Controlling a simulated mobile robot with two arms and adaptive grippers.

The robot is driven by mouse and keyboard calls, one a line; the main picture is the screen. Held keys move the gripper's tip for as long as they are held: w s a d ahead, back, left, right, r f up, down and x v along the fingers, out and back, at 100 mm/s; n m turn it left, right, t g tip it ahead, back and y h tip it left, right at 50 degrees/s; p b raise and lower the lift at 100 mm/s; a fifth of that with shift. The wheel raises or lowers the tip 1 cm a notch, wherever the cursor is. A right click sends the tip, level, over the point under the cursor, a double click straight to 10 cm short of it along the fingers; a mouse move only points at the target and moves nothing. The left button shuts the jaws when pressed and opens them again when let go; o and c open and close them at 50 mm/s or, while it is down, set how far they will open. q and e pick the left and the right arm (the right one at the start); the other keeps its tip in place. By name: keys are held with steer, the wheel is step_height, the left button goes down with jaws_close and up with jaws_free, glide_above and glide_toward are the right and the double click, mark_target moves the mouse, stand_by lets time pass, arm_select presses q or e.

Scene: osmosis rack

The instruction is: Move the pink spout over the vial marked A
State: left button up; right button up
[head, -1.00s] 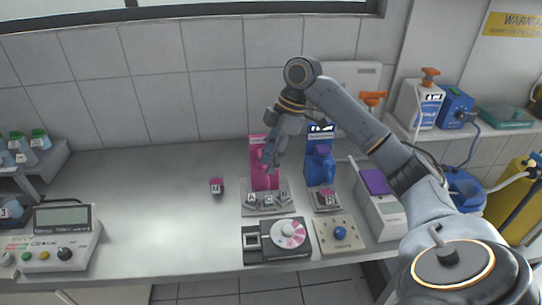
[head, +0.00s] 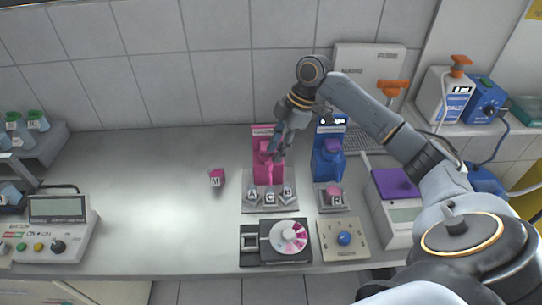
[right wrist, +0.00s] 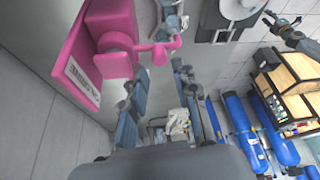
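The pink spout (head: 265,147) is on a pink stand behind a grey holder (head: 250,207) with vials marked A (head: 252,192), C (head: 269,197) and B (head: 287,192). A is the left one. The head view does not show clearly which vial the spout tip is over. My right gripper (head: 277,150) is beside the spout on its right. In the right wrist view its two fingers (right wrist: 160,72) are apart, with the pink spout arm (right wrist: 160,50) just beyond the tips. A dark gripper, apparently my left one (right wrist: 270,20), shows small at upper right; its opening is unclear.
A blue stand (head: 328,160) with a vial marked R (head: 335,196) stands right of the pink one. A pink cube marked M (head: 216,178) lies left. A dial device (head: 285,238) and a plate with a blue knob (head: 344,239) are in front.

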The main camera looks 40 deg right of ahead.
mark_target(269, 163)
steer(key=x, duration=0.4)
steer(key=shift+p, duration=0.35)
steer(key=shift+f, duration=0.2)
arm_select(q)
steer(key=shift+w+d+r, duration=0.25)
steer(key=shift+w+d, duration=0.2)
steer(key=shift+d, duration=0.05)
steer(key=shift+w+d+r, duration=0.25)
steer(key=shift+w+d, duration=0.15)
steer(key=shift+d, duration=0.1)
steer(key=shift+a, duration=0.1)
arm_select(e)
steer(key=shift+c, duration=0.2)
arm_select(q)
steer(key=shift+s+a, duration=0.15)
steer(key=shift+s, duration=0.05)
arm_select(e)
jaws_close()
